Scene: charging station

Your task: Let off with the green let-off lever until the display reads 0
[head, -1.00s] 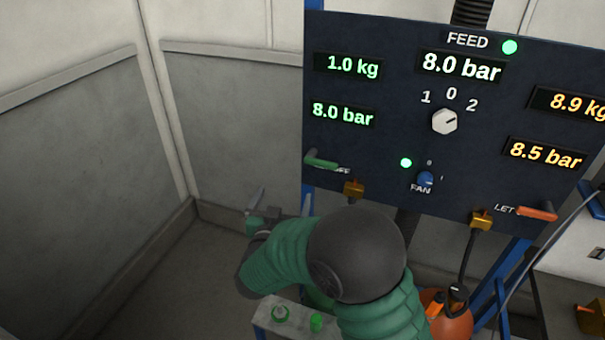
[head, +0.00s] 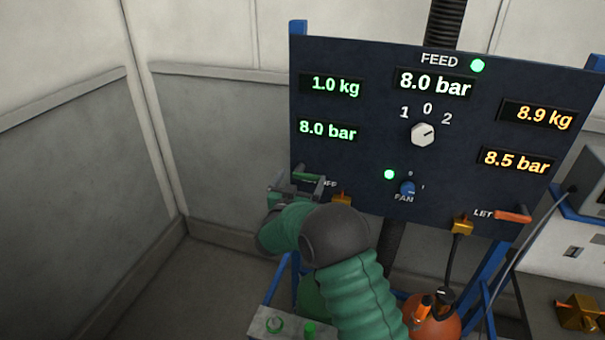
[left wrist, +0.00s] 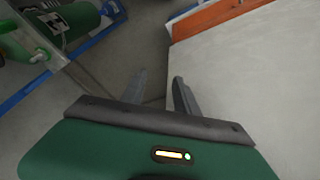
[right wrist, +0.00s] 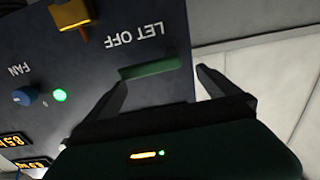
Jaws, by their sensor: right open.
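The green let-off lever (head: 306,176) sticks out at the lower left of the dark panel; it also shows in the right wrist view (right wrist: 150,69) under the LET OFF label. My right gripper (right wrist: 160,77) is open, with its fingers on either side of the lever; I cannot tell whether they touch it. In the head view my right gripper (head: 296,187) covers part of the label. The green display (head: 328,129) above the lever reads 8.0 bar, and the green one (head: 336,86) above that reads 1.0 kg. My left gripper (left wrist: 160,76) is open and empty.
The panel also holds a white FEED dial (head: 423,134), a blue FAN knob (head: 408,187), and an orange lever (head: 513,216) at right. Orange displays read 8.9 kg and 8.5 bar; FEED reads 8.0 bar. A brass fitting (head: 342,198) sits just right of my right gripper.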

